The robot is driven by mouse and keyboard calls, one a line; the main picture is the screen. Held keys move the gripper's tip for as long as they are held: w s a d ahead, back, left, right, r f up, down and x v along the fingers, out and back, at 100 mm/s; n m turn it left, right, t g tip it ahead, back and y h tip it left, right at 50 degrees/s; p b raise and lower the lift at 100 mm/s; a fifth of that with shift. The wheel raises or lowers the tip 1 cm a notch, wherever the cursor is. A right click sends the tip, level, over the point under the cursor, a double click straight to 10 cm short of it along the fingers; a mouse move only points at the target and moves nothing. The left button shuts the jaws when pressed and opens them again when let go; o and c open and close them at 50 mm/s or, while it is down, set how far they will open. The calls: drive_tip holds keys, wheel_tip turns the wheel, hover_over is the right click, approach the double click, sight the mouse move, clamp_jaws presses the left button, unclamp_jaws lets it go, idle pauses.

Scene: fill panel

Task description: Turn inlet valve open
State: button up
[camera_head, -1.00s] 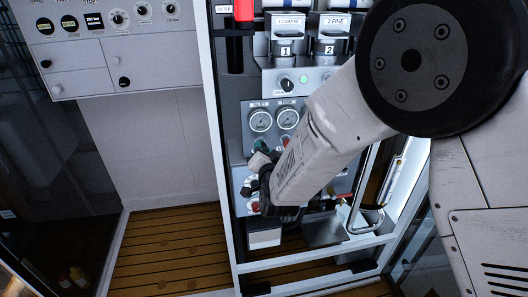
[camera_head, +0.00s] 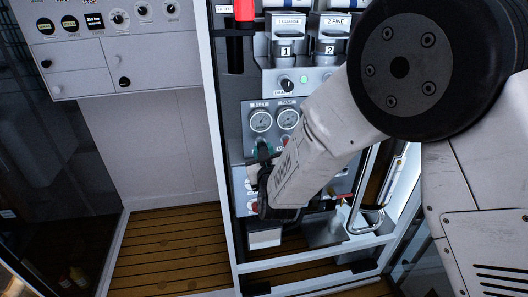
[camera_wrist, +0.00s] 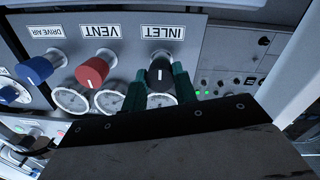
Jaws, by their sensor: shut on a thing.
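The inlet valve knob (camera_wrist: 159,68) is black with a pale mark and sits below the INLET label (camera_wrist: 163,31) in the wrist view. My gripper (camera_wrist: 160,78) has green fingers, one on each side of this knob, and is shut on it. In the head view my gripper (camera_head: 264,156) is at the left part of the gauge panel (camera_head: 249,112), below the gauges. My arm hides much of the panel there, and the knob cannot be made out.
In the wrist view a red VENT knob (camera_wrist: 92,72) and a blue DRIVE AIR knob (camera_wrist: 40,66) sit left of the inlet knob. Round gauges (camera_wrist: 110,101) lie close by. In the head view a white frame post (camera_head: 214,120) stands left of the panel.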

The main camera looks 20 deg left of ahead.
drive_tip(key=n, duration=1.2)
drive_tip(key=shift+f+n, duration=0.1)
drive_tip(key=shift+n, duration=0.3)
idle(0.3)
drive_tip(key=o, duration=1)
drive_tip(key=v, duration=0.7)
drive_tip(key=shift+s+d+f, duration=0.1)
drive_tip(key=shift+s+d, duration=0.2)
